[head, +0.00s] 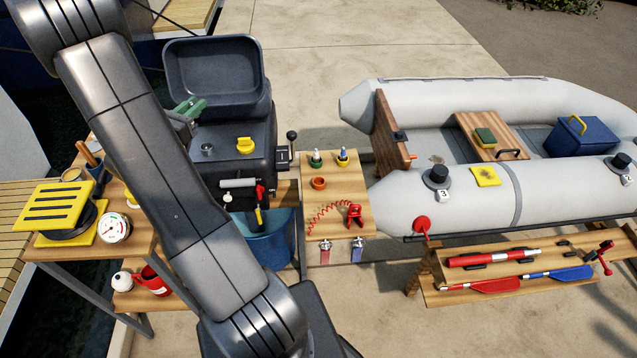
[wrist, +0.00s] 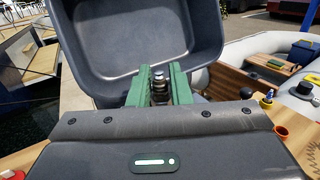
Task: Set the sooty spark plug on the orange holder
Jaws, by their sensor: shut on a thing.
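My gripper (wrist: 160,75) is shut on a small dark and metallic part, the sooty spark plug (wrist: 159,86), held between its two green fingers. It is in front of the raised engine cover in the wrist view. In the head view the green fingers of my gripper (head: 190,107) show at the left of the engine, and I cannot make out the plug there. The orange holder (head: 318,183) is a small round cup on the wooden side table, apart from my gripper. It also shows at the right of the wrist view (wrist: 281,131). It looks empty.
The dark outboard engine (head: 235,160) has its cover (head: 215,75) tilted up behind my gripper. A green holder (head: 315,161) and a yellow holder (head: 342,160) with plugs stand behind the orange one. A red coiled cord (head: 325,215) lies in front. A grey dinghy (head: 460,95) stands right.

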